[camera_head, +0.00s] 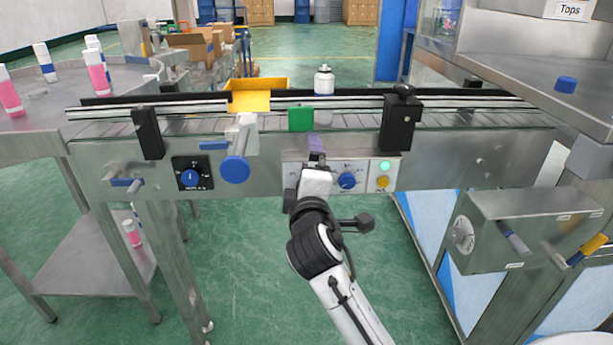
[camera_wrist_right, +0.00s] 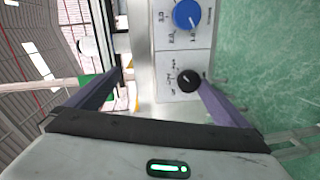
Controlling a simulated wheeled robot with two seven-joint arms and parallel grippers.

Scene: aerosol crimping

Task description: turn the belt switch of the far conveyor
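A pale control panel on the conveyor front carries a blue dial (camera_head: 347,181) and a small black knob (camera_wrist_right: 189,80). In the right wrist view the blue dial (camera_wrist_right: 187,14) lies above the black knob. My right gripper (camera_wrist_right: 158,82) is open in front of this panel, its purple fingers spread apart. The black knob lies between them, much nearer the right finger; I cannot tell whether they touch. In the head view my gripper hides the black knob. A second, black panel with a blue dial (camera_head: 190,177) is further left. My left gripper is not in view.
A white bottle (camera_head: 324,80) stands by the conveyor rails, with a yellow bin (camera_head: 250,97) to its left. A green light (camera_head: 384,166) and yellow button (camera_head: 382,183) sit right of the dial. A blue-ended cylinder (camera_head: 235,169) juts out left. A metal box (camera_head: 500,232) stands right.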

